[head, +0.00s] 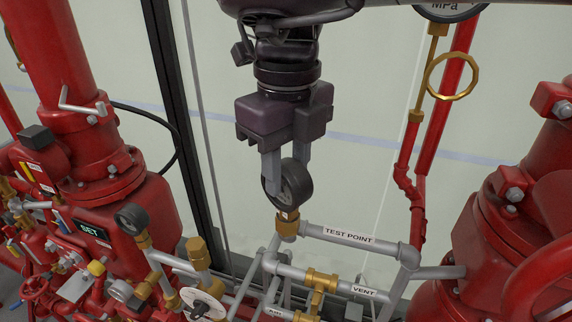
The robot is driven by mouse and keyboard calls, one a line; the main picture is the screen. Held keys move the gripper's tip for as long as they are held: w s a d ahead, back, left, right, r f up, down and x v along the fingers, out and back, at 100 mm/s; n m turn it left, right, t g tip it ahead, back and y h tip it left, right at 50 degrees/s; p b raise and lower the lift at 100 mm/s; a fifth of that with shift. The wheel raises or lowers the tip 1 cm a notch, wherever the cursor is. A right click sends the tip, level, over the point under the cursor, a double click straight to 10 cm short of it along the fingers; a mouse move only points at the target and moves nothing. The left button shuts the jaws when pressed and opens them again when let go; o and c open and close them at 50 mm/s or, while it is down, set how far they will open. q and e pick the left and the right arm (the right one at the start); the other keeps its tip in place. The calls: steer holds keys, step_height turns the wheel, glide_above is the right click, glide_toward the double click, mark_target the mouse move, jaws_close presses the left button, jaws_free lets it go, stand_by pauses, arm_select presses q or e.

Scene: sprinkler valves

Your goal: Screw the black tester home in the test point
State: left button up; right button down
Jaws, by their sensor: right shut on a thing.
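The black tester (295,184) is a round dial gauge with a brass stem at its base. My right gripper (287,180) comes down from the top and is shut on the tester, one pale finger on each side. The tester stands about upright over the brass fitting (287,225) at the left end of the grey pipe labelled TEST POINT (348,236). The stem meets the brass fitting; how deep the thread sits cannot be told. My left gripper is not in view.
A vent pipe (362,290) with brass fittings runs below. A large red valve (510,240) stands at the right. A pale wall is behind.

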steer(key=c, duration=0.9)
jaws_free()
steer(key=shift+w+d, duration=0.2)
